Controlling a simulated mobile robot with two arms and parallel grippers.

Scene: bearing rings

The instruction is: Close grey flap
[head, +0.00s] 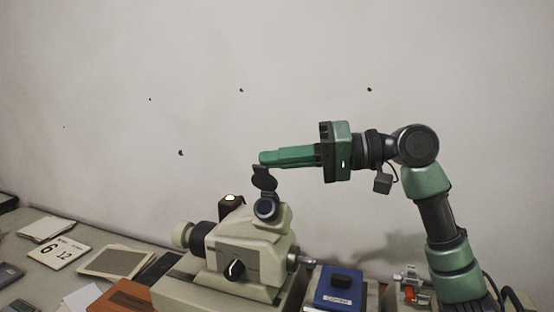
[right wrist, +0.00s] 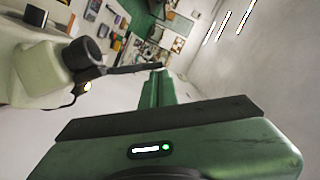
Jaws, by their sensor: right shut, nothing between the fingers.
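The grey flap (head: 264,178) stands open and upright above the dark round collar (head: 267,209) on top of the cream machine (head: 247,250). In the right wrist view the flap (right wrist: 130,69) shows as a thin dark strip reaching from the collar (right wrist: 84,52) toward my fingertips. My right gripper (head: 263,158) is shut and empty, pointing left, with its tips just above the flap's top edge. I cannot tell if they touch it. My left gripper is not in view.
A blue box (head: 340,288) stands right of the machine. A card marked 6 and 12 (head: 59,252), a framed tray (head: 115,262) and a brown block (head: 122,298) lie to the left.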

